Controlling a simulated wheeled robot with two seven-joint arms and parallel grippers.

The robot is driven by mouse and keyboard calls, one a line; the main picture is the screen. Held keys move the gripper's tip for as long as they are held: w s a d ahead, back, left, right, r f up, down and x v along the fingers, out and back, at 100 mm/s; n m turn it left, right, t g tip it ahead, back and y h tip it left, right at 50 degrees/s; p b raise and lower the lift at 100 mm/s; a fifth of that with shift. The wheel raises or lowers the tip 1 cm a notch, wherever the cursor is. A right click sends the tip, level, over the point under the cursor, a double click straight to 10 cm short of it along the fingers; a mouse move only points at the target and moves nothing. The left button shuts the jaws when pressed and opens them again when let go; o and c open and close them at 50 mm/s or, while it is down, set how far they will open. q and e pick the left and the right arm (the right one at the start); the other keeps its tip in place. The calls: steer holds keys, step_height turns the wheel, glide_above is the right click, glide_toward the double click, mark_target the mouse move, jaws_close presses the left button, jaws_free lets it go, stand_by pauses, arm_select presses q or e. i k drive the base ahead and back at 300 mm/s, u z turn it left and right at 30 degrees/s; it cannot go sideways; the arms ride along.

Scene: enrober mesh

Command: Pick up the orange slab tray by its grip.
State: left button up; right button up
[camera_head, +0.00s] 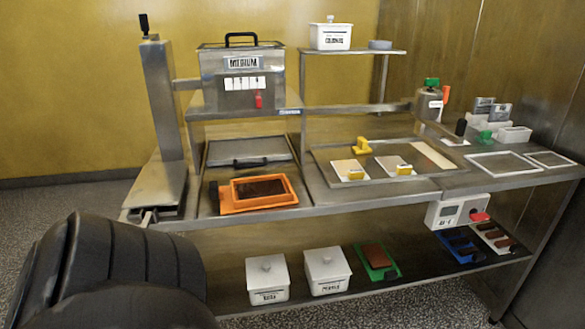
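The orange slab tray (264,205) lies flat on the left part of the steel bench, near the front edge. It is an orange frame around a dark brown slab (258,188). A small dark piece (213,191) stands at its left end; I cannot tell whether this is the grip. Neither of my grippers shows in the head view, so their state is hidden. Nothing is seen touching the tray.
A steel tank marked MEDIUM (243,84) stands above and behind the tray. A tall steel column (163,100) rises to its left. A flat plate with a dark handle (248,153) lies behind it. White moulds with yellow blocks (350,171) lie to the right.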

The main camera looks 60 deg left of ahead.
mark_target(246, 195)
steer(key=u, duration=1.35)
steer(key=i, duration=0.8)
steer(key=u, duration=0.35)
steer(key=k, duration=0.4)
steer(key=u, duration=0.65)
steer(key=i, duration=0.45)
steer(key=u, duration=2.5)
steer(key=k, duration=0.3)
steer(key=u, duration=0.15)
